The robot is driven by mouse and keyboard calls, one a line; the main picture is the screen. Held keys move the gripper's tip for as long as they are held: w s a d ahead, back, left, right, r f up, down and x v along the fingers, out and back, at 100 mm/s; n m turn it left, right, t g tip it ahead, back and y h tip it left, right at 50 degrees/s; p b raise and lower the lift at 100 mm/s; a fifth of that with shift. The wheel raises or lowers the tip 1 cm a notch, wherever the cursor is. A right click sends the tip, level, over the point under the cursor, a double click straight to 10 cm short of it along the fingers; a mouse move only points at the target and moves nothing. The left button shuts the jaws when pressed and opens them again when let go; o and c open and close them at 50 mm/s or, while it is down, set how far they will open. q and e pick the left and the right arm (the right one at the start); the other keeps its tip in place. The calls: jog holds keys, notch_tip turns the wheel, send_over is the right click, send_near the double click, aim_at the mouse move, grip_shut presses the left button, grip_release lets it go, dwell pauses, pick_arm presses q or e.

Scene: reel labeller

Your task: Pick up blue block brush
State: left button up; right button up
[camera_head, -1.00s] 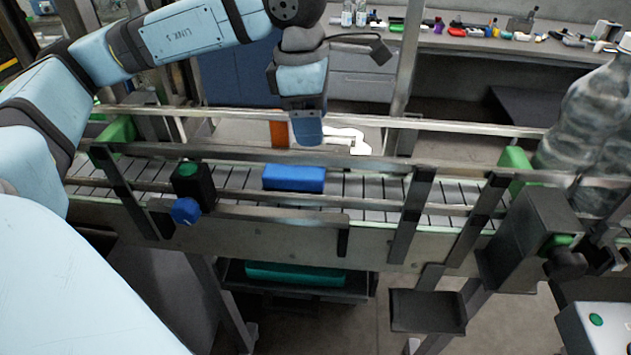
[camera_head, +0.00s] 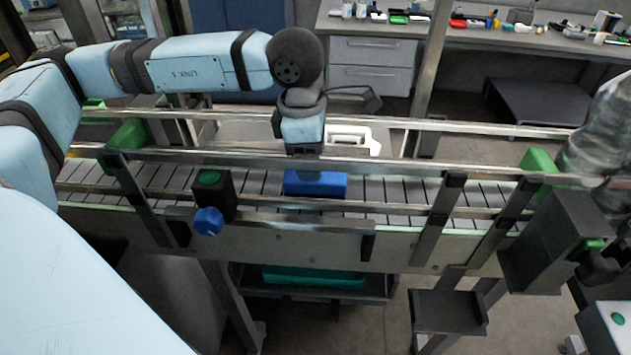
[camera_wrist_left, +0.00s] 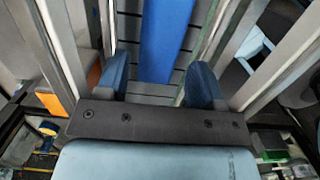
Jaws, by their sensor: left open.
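The blue block brush (camera_head: 330,184) lies on the slatted conveyor (camera_head: 395,190), between its guard rails, in the middle of the head view. My left gripper (camera_head: 304,152) comes down from above, over the left part of the block. Its fingertips are hard to make out against the blue block there. In the left wrist view, the two blue fingers (camera_wrist_left: 158,82) stand apart with an empty gap. The block (camera_wrist_left: 165,38) shows ahead, lined up with the gap, its near end about level with the fingers. I cannot tell how high the fingers are above it.
Metal rails (camera_head: 400,165) run along both sides of the conveyor, close to my gripper. A black post with a blue knob (camera_head: 208,221) stands left of the block. A teal tray (camera_head: 313,276) sits below. A bench (camera_head: 470,33) with small items is at the back.

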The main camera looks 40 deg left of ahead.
aim_at(315, 185)
pick_arm(q)
jog(key=f, duration=0.5)
jog(key=shift+w+d+f+p, duration=0.2)
jog(key=shift+d+f+p, duration=0.05)
jog(key=shift+f+p, duration=0.1)
jog(key=c, duration=0.8)
